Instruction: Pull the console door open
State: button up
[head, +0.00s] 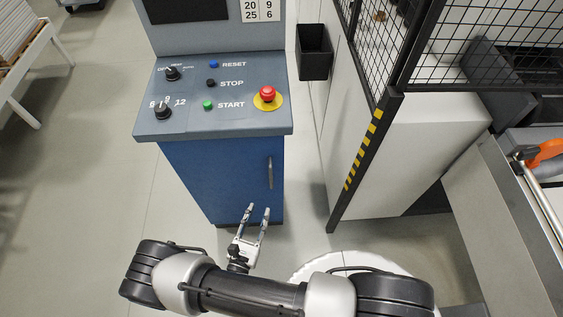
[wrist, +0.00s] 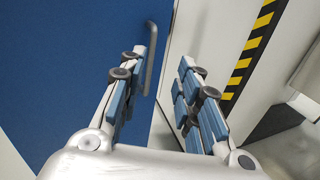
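The console (head: 215,120) has a grey sloped panel with knobs and buttons above a blue door (head: 215,175). The door appears closed. A grey vertical handle (head: 271,172) is near the door's right edge. My gripper (head: 259,206) is open and empty, low in front of the door and below the handle in the head view. In the wrist view, the blue door (wrist: 60,65) fills the left side and the handle (wrist: 151,60) shows beyond my left finger. My open fingers (wrist: 168,62) point toward the door's right edge. No contact with the handle is visible.
A white machine housing (head: 400,160) with a black mesh guard (head: 440,40) and a yellow-black striped post (head: 362,150) stands right of the console. A black bin (head: 314,55) hangs on its side. The floor (head: 90,200) to the left is clear.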

aim_at(270, 176)
jog(key=w+d+f+n+y+b, duration=0.1)
jog(key=w, duration=0.4)
jog(key=w+d+f, duration=0.1)
jog(key=w+d, duration=0.1)
jog(key=w, duration=0.4)
jog(key=w+d+f+n+t+y+b, duration=0.1)
jog(key=w+d, duration=0.1)
jog(key=w, duration=0.3)
jog(key=shift+w+f+n+y+b, duration=0.15)
jog(key=shift+f+n+y+b, duration=0.05)
jog(key=shift+n+y+b, duration=0.15)
jog(key=shift+c, duration=0.6)
grip_shut()
